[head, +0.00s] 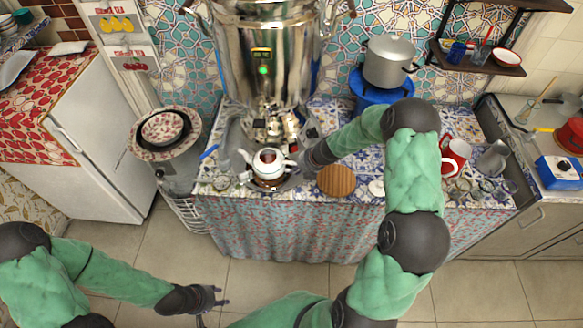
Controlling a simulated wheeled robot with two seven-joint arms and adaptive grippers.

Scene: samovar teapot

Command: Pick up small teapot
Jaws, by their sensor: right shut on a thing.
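The small teapot (267,164) is white with an open top showing a reddish-brown inside. It is at the front of the tiled counter, below the large samovar (268,55). My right gripper (299,162) reaches in from the right and is shut on the teapot at its right side. The fingers are small here and partly hidden by the wrist. I cannot tell whether the teapot touches the surface under it. My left gripper (222,297) is low in front of the counter, over the floor, away from the teapot. Its fingers look apart and empty.
A round wooden board (336,180) lies right of the teapot. Small glasses (222,182) stand to its left. A grey pot (389,62) sits on a blue stand behind my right arm. The floor in front is clear.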

